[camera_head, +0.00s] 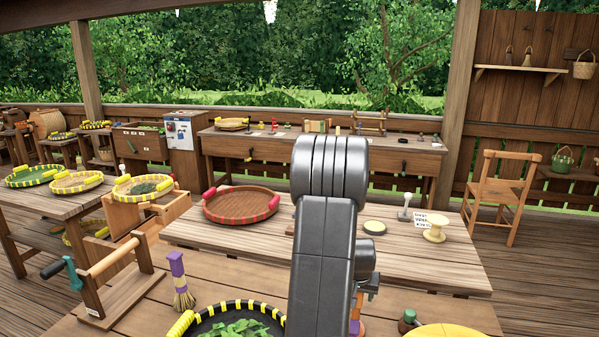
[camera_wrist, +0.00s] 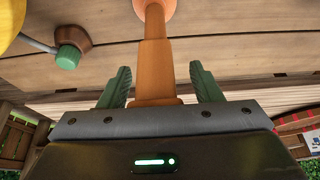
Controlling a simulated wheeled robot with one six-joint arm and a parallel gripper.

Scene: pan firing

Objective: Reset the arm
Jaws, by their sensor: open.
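My gripper (camera_wrist: 160,68) shows in the wrist view with its two green fingers spread. An orange handle-like post (camera_wrist: 153,55) stands between the fingers, with a visible gap on each side; I cannot tell its depth relative to them. In the head view my grey arm rises in the middle and hides the gripper. A small orange part (camera_head: 361,327) shows just right of the arm at the bottom edge.
A black-and-yellow tray of green leaves (camera_head: 282,319) and a purple-handled brush (camera_head: 178,278) lie left of my arm. A red-rimmed round tray (camera_head: 240,204) sits on the table behind.

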